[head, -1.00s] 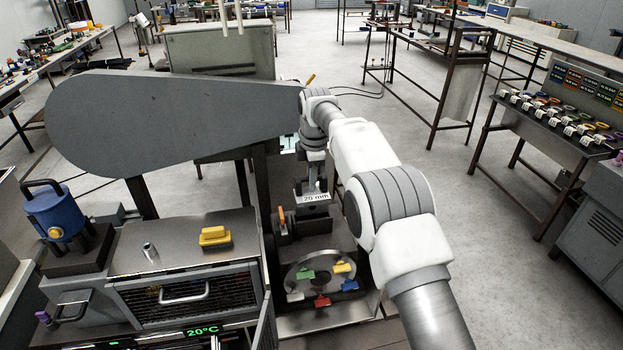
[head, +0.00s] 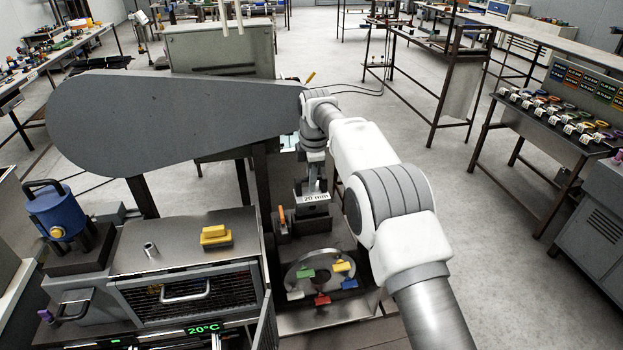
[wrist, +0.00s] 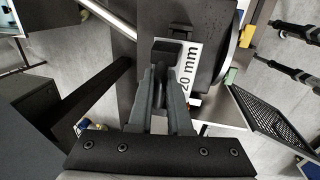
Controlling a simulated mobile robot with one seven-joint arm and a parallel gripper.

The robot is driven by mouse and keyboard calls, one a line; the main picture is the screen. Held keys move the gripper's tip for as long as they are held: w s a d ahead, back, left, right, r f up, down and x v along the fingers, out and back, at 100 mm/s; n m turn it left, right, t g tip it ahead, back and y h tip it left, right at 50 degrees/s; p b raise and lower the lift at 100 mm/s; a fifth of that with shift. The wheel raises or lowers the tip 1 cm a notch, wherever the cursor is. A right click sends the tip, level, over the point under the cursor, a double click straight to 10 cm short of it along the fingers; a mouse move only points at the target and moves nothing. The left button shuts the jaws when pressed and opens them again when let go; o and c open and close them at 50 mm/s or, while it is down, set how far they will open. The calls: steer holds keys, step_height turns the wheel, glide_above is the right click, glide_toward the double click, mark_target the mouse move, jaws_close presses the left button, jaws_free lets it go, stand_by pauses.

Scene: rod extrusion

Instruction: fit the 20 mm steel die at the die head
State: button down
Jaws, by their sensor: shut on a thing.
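My gripper (head: 313,190) hangs over the machine's front in the head view. Its fingers point down at a dark part with a white "20 mm" label (head: 315,198). In the wrist view the gripper fingers (wrist: 160,98) are shut on a dark tab (wrist: 166,52) beside the "20 mm" label (wrist: 188,72). The tab seems to belong to the 20 mm die, whose dark body (wrist: 205,25) shows behind the label. The die is in front of a dark block with an orange handle (head: 282,215). I cannot tell whether it is seated there or apart.
Below is a round plate (head: 300,272) with several coloured clips. A steel bench top (head: 185,245) with a yellow block (head: 215,237) lies to the left. A large grey guard (head: 180,115) stands behind. A rack of labelled rings (head: 560,115) stands far right.

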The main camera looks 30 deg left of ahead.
steer(key=shift+f+b, duration=1.6)
steer(key=shift+f, duration=1.7)
steer(key=c, duration=0.8)
jaws_free()
steer(key=shift+o, duration=0.2)
steer(key=shift+f, duration=0.1)
step_height(320, 180, up, 17)
glide_above(312, 199)
steer(key=shift+w+d+r, duration=0.15)
steer(key=shift+w+r, duration=0.05)
steer(key=shift+w, duration=0.1)
